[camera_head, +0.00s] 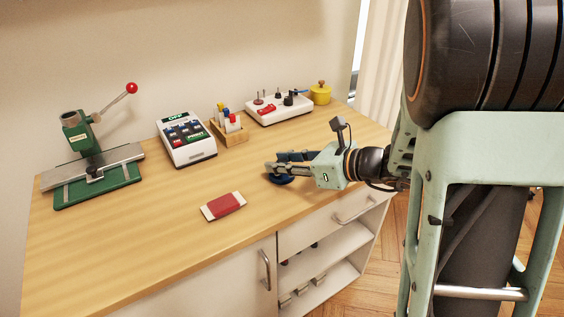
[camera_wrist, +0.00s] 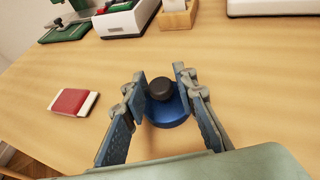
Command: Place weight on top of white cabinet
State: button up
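The weight, a round blue disc with a black knob (camera_wrist: 167,108), sits on the wooden top; part of its blue base shows under my gripper in the head view (camera_head: 281,180). My gripper (camera_head: 274,163) is low over the table, coming in from the right. In the wrist view its two fingers (camera_wrist: 161,76) are spread on either side of the knob, with what looks like a narrow gap at each side. The fingers hide parts of the disc's sides. White cabinet fronts (camera_head: 222,284) with handles stand under the wooden top (camera_head: 130,235).
A red-and-white block (camera_head: 223,206) lies left of my gripper. Along the wall stand a green press (camera_head: 95,170), a button box (camera_head: 186,139), a wooden holder (camera_head: 231,132), a white board with knobs (camera_head: 278,109) and a yellow pot (camera_head: 320,95). The front left top is clear.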

jog(key=shift+o, duration=0.7)
jog(key=shift+r, duration=0.25)
jog(key=p+v, duration=0.2)
jog(key=v, duration=0.8)
jog(key=shift+s+d+r+p, duration=0.1)
jog(key=shift+s+d+p, duration=0.05)
jog(key=shift+d+p, duration=0.2)
jog(key=shift+s+d+r, duration=0.15)
jog(key=shift+s+d, duration=0.2)
jog(key=shift+d, duration=0.05)
